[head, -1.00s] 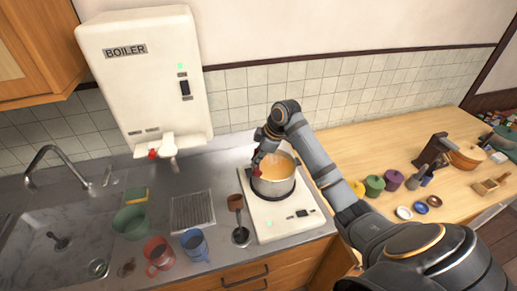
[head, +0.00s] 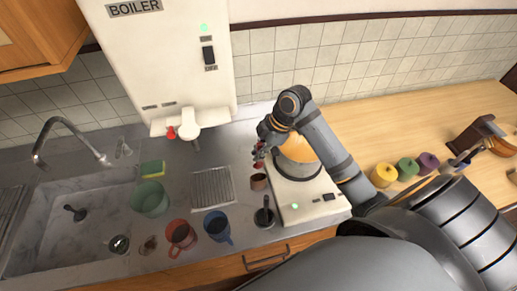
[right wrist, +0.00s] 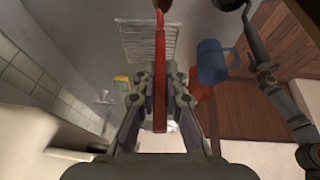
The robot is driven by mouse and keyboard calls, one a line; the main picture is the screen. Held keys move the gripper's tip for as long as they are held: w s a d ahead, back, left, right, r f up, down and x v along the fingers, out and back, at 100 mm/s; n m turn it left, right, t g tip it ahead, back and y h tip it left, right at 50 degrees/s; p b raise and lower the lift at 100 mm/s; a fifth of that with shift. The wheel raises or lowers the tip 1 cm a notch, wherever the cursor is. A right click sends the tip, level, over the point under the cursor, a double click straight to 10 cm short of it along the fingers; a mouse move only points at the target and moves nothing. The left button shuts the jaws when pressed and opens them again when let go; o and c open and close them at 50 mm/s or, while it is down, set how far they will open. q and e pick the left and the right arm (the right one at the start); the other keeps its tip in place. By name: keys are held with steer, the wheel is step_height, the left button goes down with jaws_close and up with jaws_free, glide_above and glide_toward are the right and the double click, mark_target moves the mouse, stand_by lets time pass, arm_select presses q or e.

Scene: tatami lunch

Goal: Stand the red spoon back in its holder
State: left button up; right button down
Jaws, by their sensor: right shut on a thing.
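My right gripper (head: 263,149) is left of the pot, above the counter. In the right wrist view it is shut on the red spoon (right wrist: 160,85), whose long red handle runs between the fingers. In the head view only a small red part of the spoon (head: 258,165) shows below the fingers. A small brown cup (head: 259,182), which looks like the holder, stands on the counter just below it. I cannot tell whether the spoon's tip is inside the cup or above it. My left gripper is not in view.
The pot (head: 297,170) of orange soup sits on the white stove (head: 315,211), partly behind my arm. A dark ladle cup (head: 264,217), a blue mug (head: 217,227), a red mug (head: 181,236) and a wire rack (head: 213,188) are nearby. The boiler (head: 165,60) hangs behind.

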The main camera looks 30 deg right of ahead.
mark_target(260, 167)
steer(key=shift+w+f, duration=0.1)
steer(key=shift+f, duration=0.3)
step_height(260, 167, down, 2)
steer(key=b, duration=0.2)
steer(key=shift+w+f+b, duration=0.1)
steer(key=shift+f+b, duration=0.1)
steer(key=shift+b, duration=0.2)
steer(key=shift+f+b, duration=0.85)
steer(key=shift+b, duration=0.05)
steer(key=shift+f, duration=0.3)
step_height(260, 167, down, 4)
steer(key=b, duration=0.3)
steer(key=shift+f, duration=0.2)
arm_select(q)
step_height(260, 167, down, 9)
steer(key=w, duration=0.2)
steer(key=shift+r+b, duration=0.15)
steer(key=shift+b, duration=0.3)
arm_select(e)
steer(key=shift+f, duration=0.95)
steer(key=shift+f, duration=0.1)
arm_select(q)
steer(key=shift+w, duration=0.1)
arm_select(e)
steer(key=shift+f, duration=0.4)
